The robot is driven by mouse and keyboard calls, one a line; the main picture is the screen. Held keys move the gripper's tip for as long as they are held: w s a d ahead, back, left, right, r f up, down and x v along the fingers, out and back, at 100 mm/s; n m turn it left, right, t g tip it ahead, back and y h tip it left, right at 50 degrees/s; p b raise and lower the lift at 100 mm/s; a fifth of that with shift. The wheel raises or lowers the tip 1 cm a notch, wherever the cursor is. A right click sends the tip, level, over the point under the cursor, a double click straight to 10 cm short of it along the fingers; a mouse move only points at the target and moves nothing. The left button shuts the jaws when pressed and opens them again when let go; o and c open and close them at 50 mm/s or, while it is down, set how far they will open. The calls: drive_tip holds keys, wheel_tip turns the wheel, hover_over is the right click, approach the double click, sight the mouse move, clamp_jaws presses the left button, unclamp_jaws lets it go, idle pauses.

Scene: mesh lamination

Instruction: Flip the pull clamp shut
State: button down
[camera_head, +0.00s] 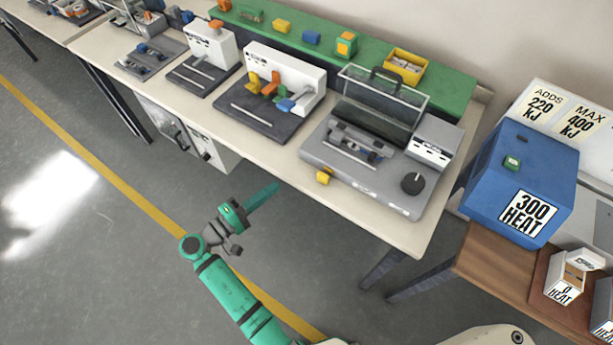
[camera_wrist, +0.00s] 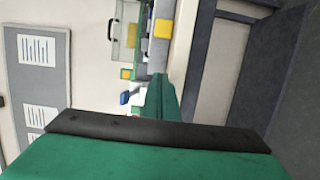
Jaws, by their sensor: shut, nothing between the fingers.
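Three coloured clamp handles stand on the middle machine in the camera_head view: a yellow one (camera_head: 253,83), an orange one (camera_head: 271,86) and a blue one (camera_head: 286,104). A small yellow latch-like piece (camera_head: 323,176) sits on the front edge of the grey machine (camera_head: 390,190) to their right. I cannot tell which of these is the pull clamp. My gripper (camera_head: 276,187) is shut and empty, out in front of the bench and apart from all of them. In the camera_wrist view its green fingers (camera_wrist: 162,82) point at the bench, seen sideways, with a yellow piece (camera_wrist: 164,28) beyond them.
The grey machine's clear lid (camera_head: 383,102) stands open. A black knob (camera_head: 412,183) is at its right. A yellow bin (camera_head: 405,65) sits on the green shelf (camera_head: 455,88). A blue box (camera_head: 515,170) stands on the right. The floor (camera_head: 90,190) before the bench is open.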

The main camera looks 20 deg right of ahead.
sight(323, 178)
idle(0.3)
drive_tip(key=x, duration=1)
drive_tip(key=s+d, duration=0.2)
drive_tip(key=shift+s, duration=0.35)
drive_tip(key=shift+s+d, duration=0.25)
drive_tip(key=shift+s, duration=0.05)
drive_tip(key=shift+a, duration=0.1)
